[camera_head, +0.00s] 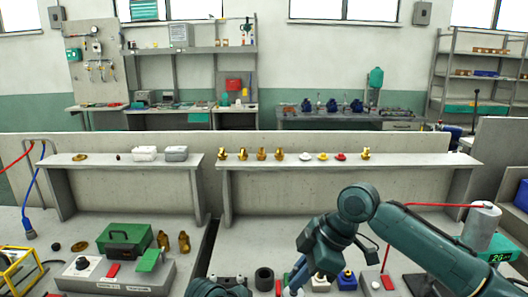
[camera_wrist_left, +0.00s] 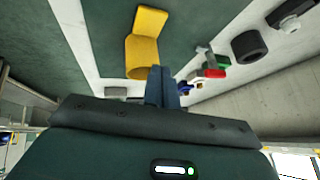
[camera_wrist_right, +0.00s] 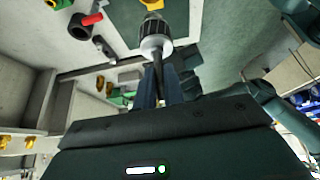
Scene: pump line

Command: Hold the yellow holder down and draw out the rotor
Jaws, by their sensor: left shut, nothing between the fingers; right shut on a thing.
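The yellow holder (camera_wrist_left: 146,45) is on a dark green surface in the left wrist view. My left gripper (camera_wrist_left: 160,72) is shut and empty, its tips at the holder's near end; I cannot tell if they touch it. In the right wrist view my right gripper (camera_wrist_right: 157,80) is shut on the thin shaft of the rotor (camera_wrist_right: 155,38), a dark and silver cylinder. A bit of yellow (camera_wrist_right: 150,4) shows beyond the rotor; whether they still touch is unclear. In the head view my right gripper (camera_head: 295,275) is low at centre; the holder and left fingers are out of frame.
A black ring (camera_wrist_left: 249,45) and small coloured parts (camera_wrist_left: 213,65) lie beside the mat. In the head view a green box (camera_head: 125,238) stands on the left of the bench. A raised shelf (camera_head: 345,162) with brass parts runs behind.

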